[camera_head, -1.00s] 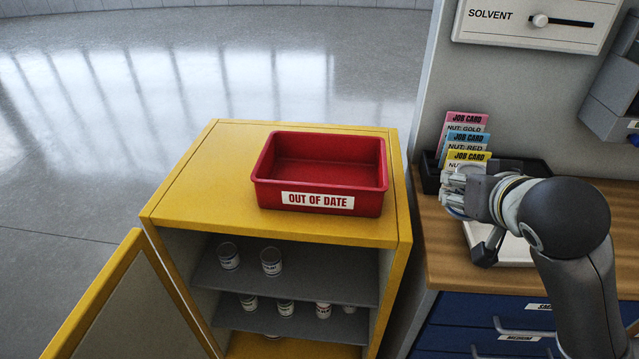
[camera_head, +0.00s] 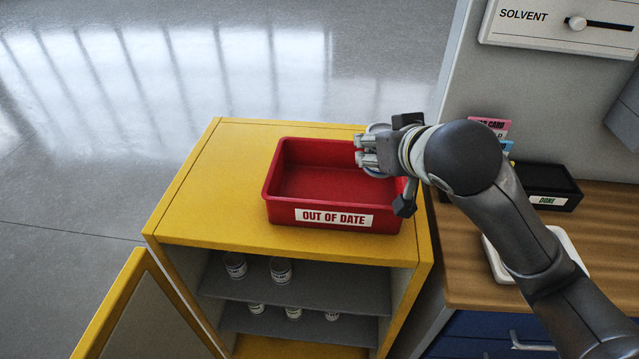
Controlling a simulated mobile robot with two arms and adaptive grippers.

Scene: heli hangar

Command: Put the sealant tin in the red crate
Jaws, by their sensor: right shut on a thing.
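The red crate (camera_head: 285,186) stands on top of the yellow cabinet and carries an "OUT OF DATE" label. It looks empty inside. My right gripper (camera_head: 368,153) is over the crate's right side, near its rear right corner. It is shut on a light-coloured round tin (camera_head: 378,128), mostly hidden behind the fingers, whose label cannot be read. I cannot tell whether the tin is above the rim or lower. My left gripper is not in view.
The yellow cabinet (camera_head: 200,200) has its door (camera_head: 110,310) open at the left, with several tins on the shelves (camera_head: 340,285). A wooden bench (camera_head: 610,230) holds a black tray (camera_head: 545,185), job cards and a white plate (camera_head: 560,250). The cabinet top left of the crate is clear.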

